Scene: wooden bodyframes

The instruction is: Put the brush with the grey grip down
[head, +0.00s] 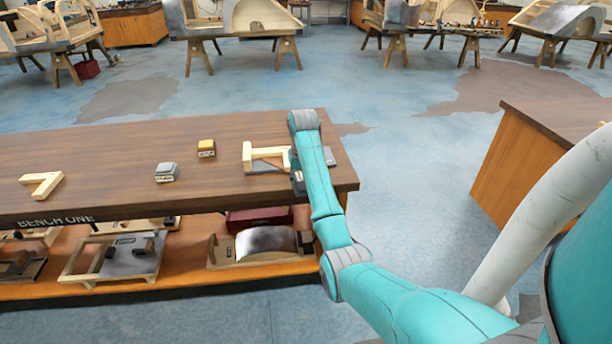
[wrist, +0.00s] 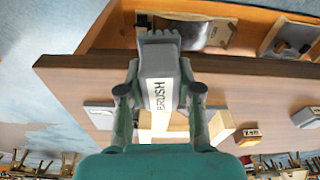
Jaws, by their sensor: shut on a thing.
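The brush with the grey grip (wrist: 160,88) is between the two fingers of my gripper (wrist: 159,92) in the wrist view. It has a grey body, a pale label with dark lettering and a ridged grey end. It is above the bench top (wrist: 75,75), near the bench's front edge; I cannot tell whether it touches the wood. In the head view my gripper (head: 297,180) is at the bench's right end, mostly hidden behind my arm, and the brush cannot be made out clearly there.
A pale wooden piece (head: 252,156) with a grey plate lies beside my gripper. The lower shelf (head: 190,275) holds several parts.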

